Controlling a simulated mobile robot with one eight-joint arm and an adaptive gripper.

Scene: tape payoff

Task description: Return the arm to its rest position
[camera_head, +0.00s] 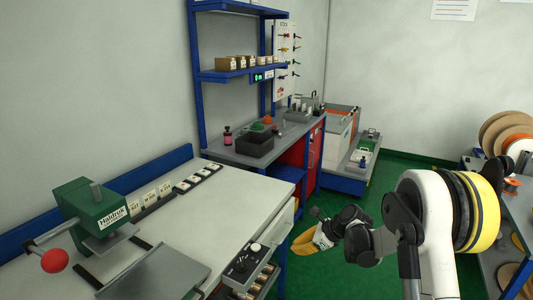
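My arm reaches in from the right side of the head view, over the green floor. Its white link bends down into a dark wrist. My gripper (318,228) is at the left end of that wrist, low in the middle of the view and right of the pale bench. It appears small and dark, and its fingers cannot be told apart well. A yellow and white piece (305,243) shows right at the gripper end. I cannot tell whether it is held, part of the gripper, or behind it.
The pale bench (235,205) on the left carries a green press (95,208) with a red knob. A black control box (245,262) is at its right edge. Blue shelving (230,75) and a grey workbench stand behind. A rack with reels (505,130) is at right.

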